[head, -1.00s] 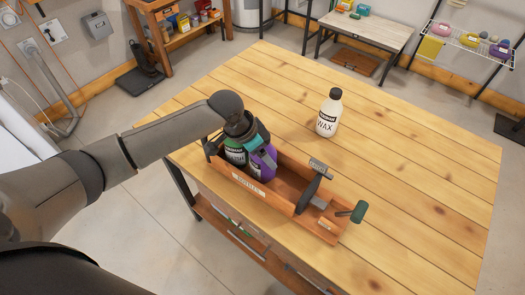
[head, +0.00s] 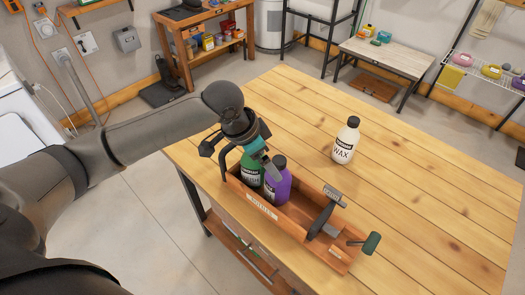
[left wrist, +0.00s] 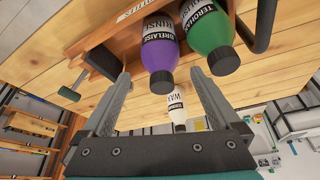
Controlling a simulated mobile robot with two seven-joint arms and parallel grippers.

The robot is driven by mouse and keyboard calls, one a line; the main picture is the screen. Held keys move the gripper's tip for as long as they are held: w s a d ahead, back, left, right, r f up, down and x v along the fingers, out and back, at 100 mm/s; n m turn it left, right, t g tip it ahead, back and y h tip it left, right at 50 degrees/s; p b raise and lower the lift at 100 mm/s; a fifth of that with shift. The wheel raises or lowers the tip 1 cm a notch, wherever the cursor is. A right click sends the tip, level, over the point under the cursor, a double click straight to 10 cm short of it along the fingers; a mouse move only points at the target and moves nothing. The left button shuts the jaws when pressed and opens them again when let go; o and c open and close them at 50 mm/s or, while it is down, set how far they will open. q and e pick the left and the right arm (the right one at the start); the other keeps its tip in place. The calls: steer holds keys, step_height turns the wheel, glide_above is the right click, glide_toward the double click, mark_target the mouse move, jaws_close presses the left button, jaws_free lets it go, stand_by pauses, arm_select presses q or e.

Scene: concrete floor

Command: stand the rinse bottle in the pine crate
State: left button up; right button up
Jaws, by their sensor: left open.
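The rinse bottle (head: 278,187) is purple with a black cap and a white label. It stands upright in the pine crate (head: 262,215), beside a green bottle (head: 251,172). In the left wrist view the rinse bottle (left wrist: 160,50) has its cap between and just beyond my finger tips, with no finger touching it that I can see. My right gripper is out of view. The crate floor under the bottles is hidden.
A white wax bottle (head: 346,141) stands on the wooden table (head: 420,185) behind the crate. A green-headed mallet (head: 371,243) and a grey tool lie at the crate's right end. The table's right side is clear.

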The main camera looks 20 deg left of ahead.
arm_select(q)
steer(key=shift+v, duration=1.35)
